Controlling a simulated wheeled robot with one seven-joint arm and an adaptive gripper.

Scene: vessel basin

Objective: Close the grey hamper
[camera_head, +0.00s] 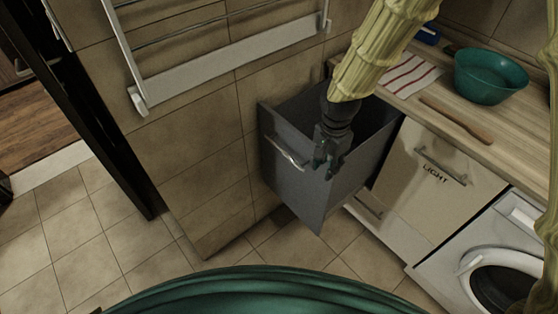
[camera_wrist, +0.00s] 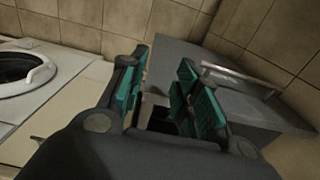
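The grey hamper (camera_head: 300,190) is a tall pull-out bin that stands out from under the left end of the counter. Its top is open and its front carries a light metal handle (camera_head: 287,153). My gripper (camera_head: 326,160) points down in front of the hamper's near side wall in this view, to the right of the handle. In the wrist view the hamper (camera_wrist: 190,55) is beyond and right of my gripper (camera_wrist: 165,88), with the handle (camera_wrist: 245,77) farther right. The fingers are apart with nothing between them. I cannot tell whether they touch the hamper.
A wooden counter (camera_head: 447,92) holds a teal bowl (camera_head: 490,77), a wooden utensil (camera_head: 456,121) and a striped cloth (camera_head: 405,73). A white rack (camera_head: 235,53) hangs on the tiled wall. Tiled floor lies clear at left.

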